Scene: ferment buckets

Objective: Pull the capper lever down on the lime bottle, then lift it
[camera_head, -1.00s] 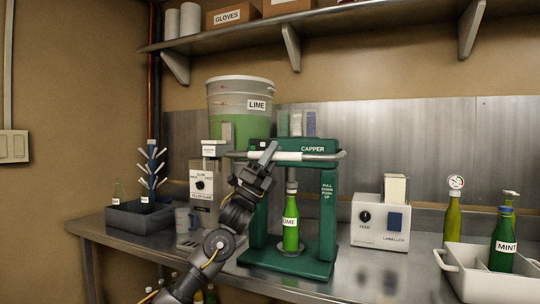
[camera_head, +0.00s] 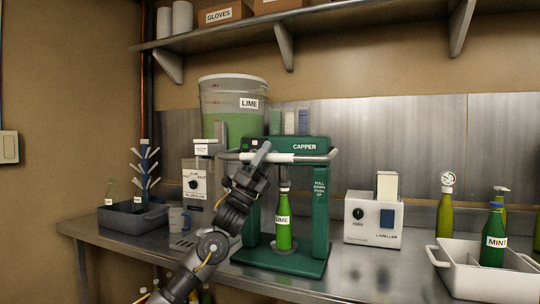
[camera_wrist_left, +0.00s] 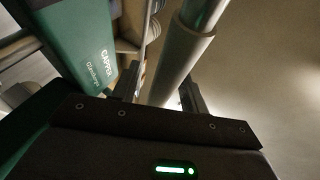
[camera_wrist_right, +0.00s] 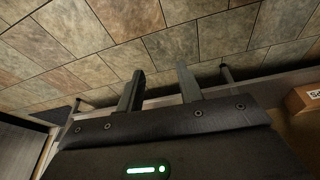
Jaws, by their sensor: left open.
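The green capper (camera_head: 318,228) stands on the bench. Its pale lever bar (camera_head: 295,158) runs across the front near the top, in a raised position. The green bottle with the LIME label (camera_head: 284,230) stands upright inside the capper, under its head. My left gripper (camera_head: 259,157) is open at the left part of the bar. In the left wrist view the bar (camera_wrist_left: 180,62) passes between the spread fingers (camera_wrist_left: 160,93); whether they touch it I cannot tell. My right gripper (camera_wrist_right: 158,90) shows only in its own wrist view, open and empty.
A LIME bucket (camera_head: 232,105) stands behind the capper, with a filler box (camera_head: 197,180) to its left. A labeller (camera_head: 373,221) stands to the right, then a white crate (camera_head: 460,268) with a MINT bottle (camera_head: 494,240). A grey tray (camera_head: 135,220) is at left.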

